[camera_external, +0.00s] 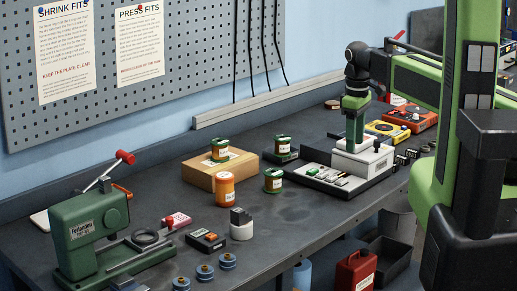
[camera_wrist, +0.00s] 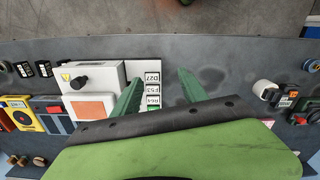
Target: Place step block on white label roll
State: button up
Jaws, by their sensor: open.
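A dark grey step block (camera_external: 240,215) sits on top of a white label roll (camera_external: 241,232) near the front of the bench. In the wrist view the white roll (camera_wrist: 263,87) lies at the far right, with the dark block (camera_wrist: 273,97) showing at its edge. My gripper (camera_external: 353,143) is well to the right of them, over the white boxed instrument and its tray. The gripper touches neither the block nor the roll.
The white instrument (camera_external: 363,158) stands below my gripper. Left of it are green-lidded jars (camera_external: 273,180), a cardboard box (camera_external: 220,171), an orange jar (camera_external: 224,190), a small black device (camera_external: 206,241) and a green press (camera_external: 90,235). Bare bench surface (camera_external: 300,215) lies right of the roll.

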jog(key=s+d+m, duration=0.1)
jog(key=d+m, duration=1)
jog(key=d, duration=1.3)
jog(key=shift+m, duration=0.3)
notch_tip(320, 180, down, 10)
jog(key=b, duration=1)
